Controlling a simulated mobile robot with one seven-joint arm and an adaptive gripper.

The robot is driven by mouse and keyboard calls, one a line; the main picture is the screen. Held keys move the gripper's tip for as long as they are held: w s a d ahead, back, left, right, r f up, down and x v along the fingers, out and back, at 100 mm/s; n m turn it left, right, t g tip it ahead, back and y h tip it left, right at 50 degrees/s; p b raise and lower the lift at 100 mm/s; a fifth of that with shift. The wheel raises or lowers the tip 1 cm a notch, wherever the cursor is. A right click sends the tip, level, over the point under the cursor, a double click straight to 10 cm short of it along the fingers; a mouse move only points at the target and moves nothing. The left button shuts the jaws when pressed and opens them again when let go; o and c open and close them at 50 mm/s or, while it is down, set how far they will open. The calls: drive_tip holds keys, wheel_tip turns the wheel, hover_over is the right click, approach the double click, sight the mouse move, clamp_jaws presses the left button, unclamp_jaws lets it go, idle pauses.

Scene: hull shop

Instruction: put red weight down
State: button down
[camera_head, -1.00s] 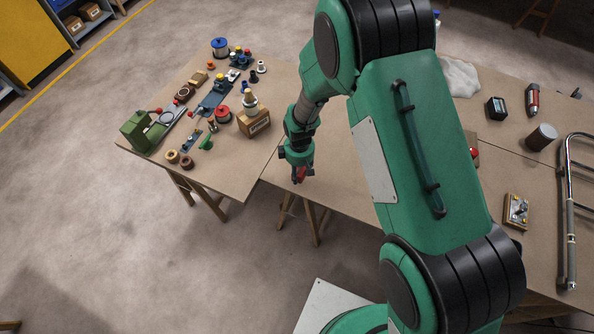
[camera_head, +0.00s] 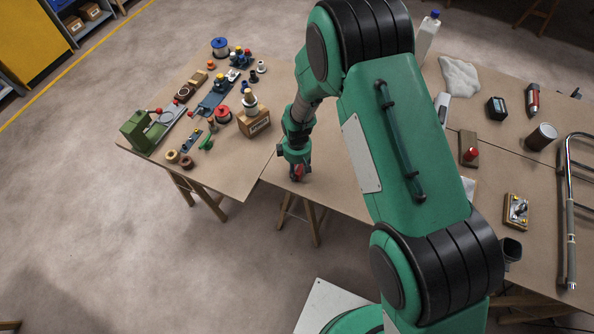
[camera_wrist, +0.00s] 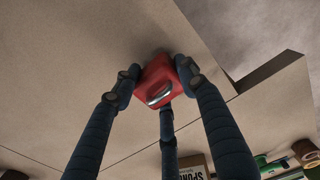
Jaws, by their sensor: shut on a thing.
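The red weight (camera_wrist: 155,74) is a small red block with a shiny metal part, held between the dark fingers of my gripper (camera_wrist: 160,86) in the wrist view. In the head view, my gripper (camera_head: 297,172) points down over the near edge area of the bench, and a bit of the red weight (camera_head: 299,170) shows between its fingers. Bare tan tabletop lies around the weight in the wrist view. I cannot tell whether the weight touches the tabletop.
The tan bench (camera_head: 335,187) is clear around my gripper. A wooden block with a red knob (camera_head: 469,153), a dark cup (camera_head: 541,136) and a metal rail (camera_head: 571,215) lie to the right.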

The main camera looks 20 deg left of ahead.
sight(297, 166)
drive_tip(key=shift+f, duration=0.45)
drive_tip(key=shift+f, duration=0.15)
drive_tip(key=c, duration=1)
unclamp_jaws()
drive_tip(key=shift+r, duration=0.2)
drive_tip(key=shift+r, duration=5.95)
drive_tip(key=shift+w+r, duration=0.1)
